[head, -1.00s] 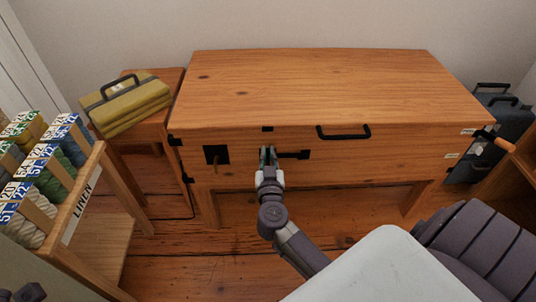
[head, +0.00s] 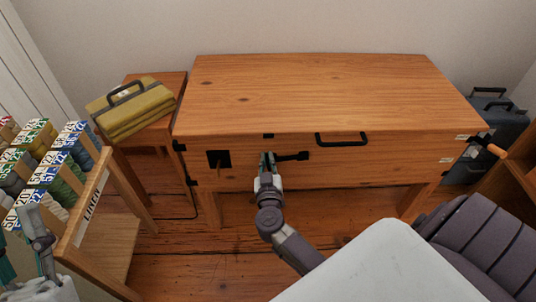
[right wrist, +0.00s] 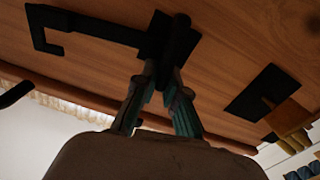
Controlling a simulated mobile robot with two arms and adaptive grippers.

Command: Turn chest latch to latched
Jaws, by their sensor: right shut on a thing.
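The wooden chest (head: 330,90) stands against the wall with its lid down. Its black latch (head: 293,156) is on the front face, with its bar pointing right, about level. In the right wrist view the latch bar (right wrist: 95,28) ends in a hook, and its pivot end is at my fingers. My right gripper (head: 267,160) is shut on the pivot end of the latch; its fingertips (right wrist: 168,85) partly hide it. A small black piece (head: 268,136) sits at the lid edge above the pivot. My left gripper (head: 38,232) is at the lower left, away from the chest; its jaws are unclear.
A black plate (head: 218,159) with a wooden knob is left of the latch. A black handle (head: 342,139) is on the chest's upper front. A yarn rack (head: 92,205) stands at left, a small table with a yellow-green case (head: 130,108) behind it. Dark cases (head: 495,120) stand right.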

